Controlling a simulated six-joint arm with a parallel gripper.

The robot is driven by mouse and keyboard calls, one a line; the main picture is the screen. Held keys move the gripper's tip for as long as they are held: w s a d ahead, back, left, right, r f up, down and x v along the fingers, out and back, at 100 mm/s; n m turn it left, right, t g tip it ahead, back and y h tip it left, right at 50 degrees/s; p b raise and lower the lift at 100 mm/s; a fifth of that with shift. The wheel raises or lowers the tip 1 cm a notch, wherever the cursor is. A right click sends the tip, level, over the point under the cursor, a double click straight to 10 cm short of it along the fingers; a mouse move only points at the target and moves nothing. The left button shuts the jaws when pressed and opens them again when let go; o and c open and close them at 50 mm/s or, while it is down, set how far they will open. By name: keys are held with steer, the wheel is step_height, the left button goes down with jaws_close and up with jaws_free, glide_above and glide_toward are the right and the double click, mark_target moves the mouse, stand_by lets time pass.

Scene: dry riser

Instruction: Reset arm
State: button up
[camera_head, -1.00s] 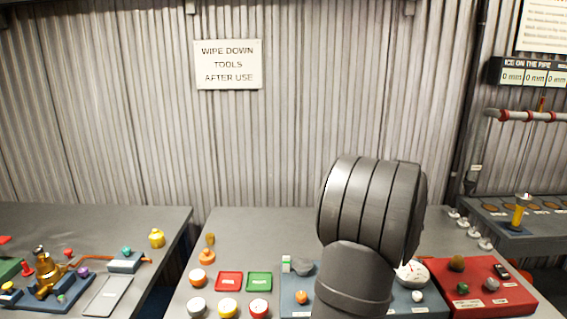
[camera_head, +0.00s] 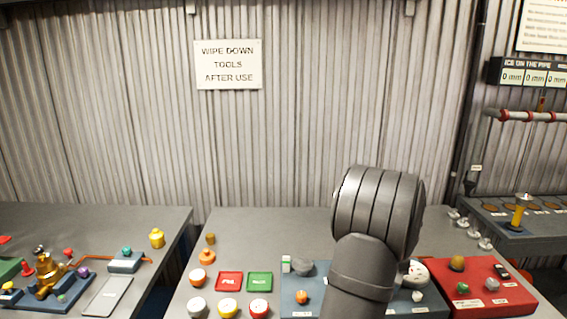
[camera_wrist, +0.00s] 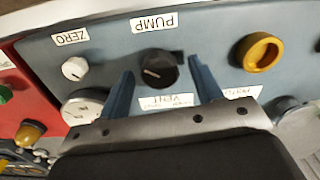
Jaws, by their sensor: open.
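My gripper (camera_wrist: 160,88) shows in the wrist view as two blue fingers, apart and with nothing held between them. A black knob (camera_wrist: 156,69) on a blue-grey panel (camera_wrist: 210,25) lies between and just beyond the fingers in that view, with PUMP and VENT labels beside it. I cannot tell how far the fingertips are from the panel. In the head view my arm (camera_head: 375,225) covers the middle of the blue panel (camera_head: 290,305), and the gripper itself is hidden.
In the wrist view, a yellow ring knob (camera_wrist: 259,52), a white ZERO knob (camera_wrist: 75,68) and a gauge (camera_wrist: 86,106) flank the black knob. The red panel (camera_head: 505,275) stands right of my arm. Red (camera_head: 229,281) and green (camera_head: 260,282) trays lie to the left.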

steer(key=shift+n, duration=0.8)
step_height(320, 180, up, 18)
steer(key=shift+m, duration=0.5)
steer(key=f, duration=1.5)
steer(key=shift+w+d, duration=0.1)
steer(key=shift+w, duration=0.1)
steer(key=shift+s+f, duration=0.1)
steer(key=shift+f, duration=0.6)
steer(key=shift+r, duration=0.1)
steer(key=shift+r, duration=0.3)
step_height(320, 180, up, 14)
steer(key=r+n, duration=0.1)
steer(key=shift+s+f, duration=0.1)
steer(key=shift+f, duration=2.85)
